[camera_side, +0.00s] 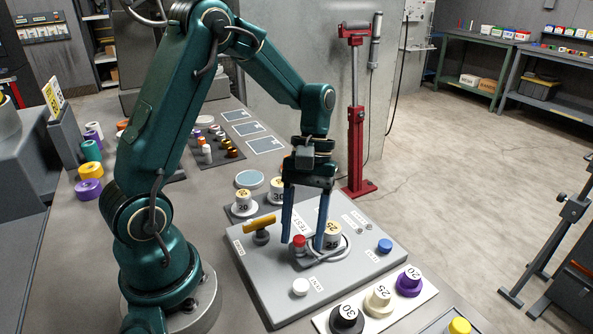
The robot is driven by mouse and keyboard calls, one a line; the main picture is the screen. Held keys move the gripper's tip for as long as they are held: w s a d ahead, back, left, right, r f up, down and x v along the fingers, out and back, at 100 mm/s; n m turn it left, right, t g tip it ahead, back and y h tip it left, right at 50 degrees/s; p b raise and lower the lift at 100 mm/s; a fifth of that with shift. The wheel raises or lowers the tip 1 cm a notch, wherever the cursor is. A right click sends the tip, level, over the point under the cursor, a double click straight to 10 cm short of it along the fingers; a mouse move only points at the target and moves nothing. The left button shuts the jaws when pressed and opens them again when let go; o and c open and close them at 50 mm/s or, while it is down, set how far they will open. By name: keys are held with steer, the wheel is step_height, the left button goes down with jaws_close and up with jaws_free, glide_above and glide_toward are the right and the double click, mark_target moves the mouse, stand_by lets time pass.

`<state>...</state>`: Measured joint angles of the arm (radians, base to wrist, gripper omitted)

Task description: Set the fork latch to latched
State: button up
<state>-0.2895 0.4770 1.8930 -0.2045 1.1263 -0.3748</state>
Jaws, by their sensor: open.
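A grey test panel (270,287) lies on the bench with several fittings on it. A red knob (299,241) stands near its middle and looks like the handle of the fork latch. A grey curved metal piece (326,259), which looks like the fork, runs from the knob toward the base of a white cup marked 25 (333,239). I cannot tell whether the fork is fully engaged. My gripper (303,240) points down with its blue fingers apart, one left of the red knob and one right of it, near the cup. No contact is clear.
A yellow-handled lever (259,225) stands left of the knob. A white button (300,287) and a blue button (384,246) sit on the panel. Cups marked 20 and 30 (277,189) stand behind. A tray (401,308) of numbered cups lies in front.

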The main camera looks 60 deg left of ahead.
mark_target(304, 236)
steer(key=shift+v, duration=2.05)
steer(key=shift+d+r, duration=0.1)
steer(key=shift+r, duration=0.05)
steer(key=s+d+r+m+t+y, duration=0.3)
steer(key=s+r+m+t, duration=0.3)
steer(key=s+m+t, duration=0.1)
steer(key=shift+s+d+r+m+t, duration=0.25)
steer(key=shift+s+m+t, duration=0.15)
steer(key=shift+m+t, duration=0.55)
